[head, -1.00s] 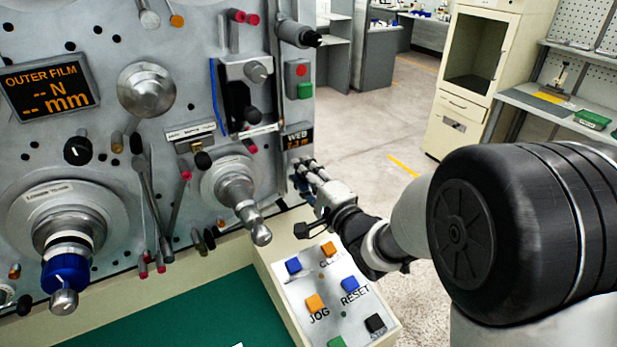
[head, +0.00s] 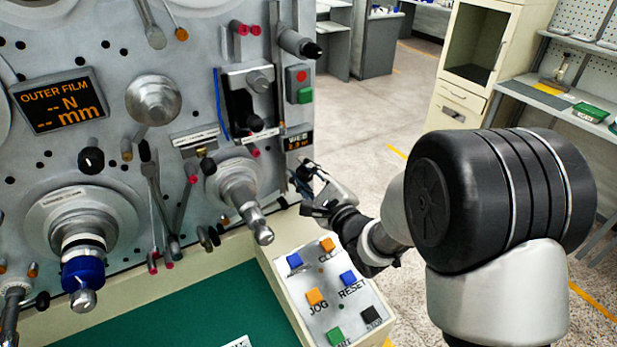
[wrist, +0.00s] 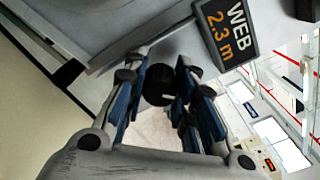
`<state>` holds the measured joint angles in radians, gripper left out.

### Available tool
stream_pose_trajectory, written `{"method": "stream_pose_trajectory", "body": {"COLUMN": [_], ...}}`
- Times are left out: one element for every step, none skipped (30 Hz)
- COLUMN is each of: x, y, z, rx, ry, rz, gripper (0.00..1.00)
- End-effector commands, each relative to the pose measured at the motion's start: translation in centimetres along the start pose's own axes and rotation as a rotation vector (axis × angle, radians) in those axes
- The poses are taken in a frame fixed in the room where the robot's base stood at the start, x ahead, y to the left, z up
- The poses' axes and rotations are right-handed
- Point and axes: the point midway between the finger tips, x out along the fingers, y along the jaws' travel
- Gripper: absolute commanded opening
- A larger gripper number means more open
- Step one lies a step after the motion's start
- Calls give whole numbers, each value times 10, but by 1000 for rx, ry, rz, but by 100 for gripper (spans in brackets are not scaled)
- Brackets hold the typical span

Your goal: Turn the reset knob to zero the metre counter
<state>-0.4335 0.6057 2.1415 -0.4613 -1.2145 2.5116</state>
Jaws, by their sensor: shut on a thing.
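The metre counter is a small dark display marked WEB (head: 298,141) at the panel's right edge. In the wrist view the counter (wrist: 228,35) reads 2.3 m in orange. The reset knob (wrist: 159,84) is a round black knob with a pale index mark, on the panel below the counter. My gripper (wrist: 168,92) has its blue-padded fingers on either side of the knob and is shut on it.
A sloped control box (head: 330,290) with several coloured buttons stands just below my gripper. A winding spindle (head: 240,197) sticks out to its left. Red and green buttons (head: 303,84) sit above the counter. The floor to the right is open.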

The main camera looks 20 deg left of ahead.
Motion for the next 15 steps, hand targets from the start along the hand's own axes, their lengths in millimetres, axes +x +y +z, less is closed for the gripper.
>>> {"method": "stream_pose_trajectory", "body": {"x": [0,0,0,0,0,0,0,0,0,0,0,0,0,0,0], "y": [0,1,1,1,2,2,2,3,2,2,3,3,2,2,3], "z": [0,0,-1,-1,-2,-2,-2,-2,-2,-2,-2,-2,-2,-2,-3], "rx": [-6,-18,-43,-71,-105,-155,-195,-234,-285,-323,-360,-411,-448,-485,-532], "ry": [0,0,-1,-1,-2,-2,-2,-2,-3,-2,-2,-2,-2,-2,-1], "rz": [0,0,0,-1,-1,-2,-1,-1,-2,-2,-1,-2,-2,-2,-2], "gripper": [6,6,6,6,6,6,6,6,6,6,6,6,6,6,6]}}
